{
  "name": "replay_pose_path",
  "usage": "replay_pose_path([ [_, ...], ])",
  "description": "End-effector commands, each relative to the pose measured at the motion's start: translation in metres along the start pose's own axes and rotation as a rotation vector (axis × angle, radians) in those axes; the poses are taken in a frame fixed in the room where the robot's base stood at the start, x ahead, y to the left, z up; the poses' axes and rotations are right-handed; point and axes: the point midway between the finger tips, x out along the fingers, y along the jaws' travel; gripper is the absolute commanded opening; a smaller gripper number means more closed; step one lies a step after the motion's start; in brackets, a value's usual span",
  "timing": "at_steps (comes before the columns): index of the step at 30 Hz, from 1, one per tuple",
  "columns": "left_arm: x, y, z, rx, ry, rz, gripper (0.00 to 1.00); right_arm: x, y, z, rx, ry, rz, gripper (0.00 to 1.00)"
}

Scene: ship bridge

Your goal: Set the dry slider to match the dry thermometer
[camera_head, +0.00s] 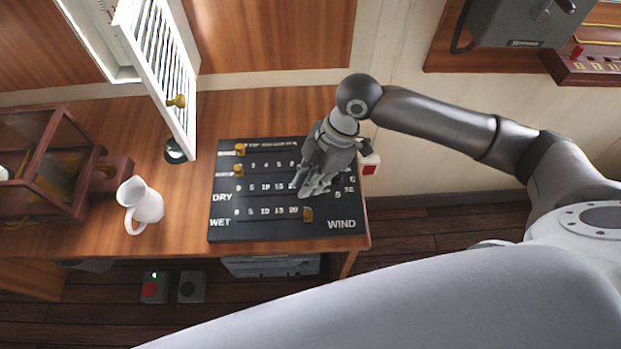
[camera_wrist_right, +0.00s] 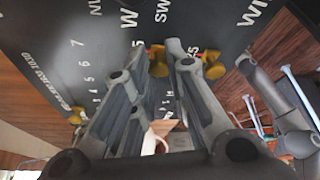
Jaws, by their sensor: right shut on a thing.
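The black slider board (camera_head: 270,234) lies on the wooden desk, with rows of numbers and the labels DRY and WET at its left. My right gripper (camera_head: 310,190) is over the right half of the DRY row and hides the dry slider in the head view. In the right wrist view it is shut on the brass dry slider knob (camera_wrist_right: 157,60), at the fingertips. The wet slider knob (camera_head: 308,214) sits just past 20 on its row. A white louvred box (camera_head: 160,60) stands open at the upper left; the thermometer reading is too small to tell. My left gripper is out of view.
Two more brass knobs (camera_head: 240,150) sit at the left of the upper rows. A white jug (camera_head: 145,204) stands left of the board, beside a wooden glazed case (camera_head: 105,165). A red-and-white block (camera_head: 370,165) is close to my right gripper.

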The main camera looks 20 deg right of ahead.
Motion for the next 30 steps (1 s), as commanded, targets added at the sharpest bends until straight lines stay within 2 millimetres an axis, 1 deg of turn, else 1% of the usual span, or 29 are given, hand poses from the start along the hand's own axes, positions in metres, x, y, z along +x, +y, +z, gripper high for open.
replay_pose_path([
  [6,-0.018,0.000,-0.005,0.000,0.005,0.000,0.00,0.009,0.010,-0.029,-0.001,0.005,-0.006,0.00],
  [11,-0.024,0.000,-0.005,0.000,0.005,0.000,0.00,0.018,0.019,-0.047,-0.001,0.004,-0.006,0.00],
  [15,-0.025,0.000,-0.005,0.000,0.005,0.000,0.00,0.022,0.021,-0.051,0.000,0.001,-0.006,0.00],
  [23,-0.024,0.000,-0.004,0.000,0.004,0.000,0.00,0.023,0.021,-0.050,0.000,-0.001,-0.006,0.00],
  [24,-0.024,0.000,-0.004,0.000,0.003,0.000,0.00,0.023,0.021,-0.050,0.000,-0.001,-0.007,0.20],
  [28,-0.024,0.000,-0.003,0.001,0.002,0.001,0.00,0.023,0.021,-0.050,0.000,0.000,-0.005,0.37],
  [29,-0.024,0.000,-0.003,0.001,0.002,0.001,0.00,0.022,0.021,-0.050,0.000,0.000,-0.005,0.39],
  [30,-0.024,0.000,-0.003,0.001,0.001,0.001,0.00,0.022,0.021,-0.050,0.000,0.000,-0.004,0.39],
])
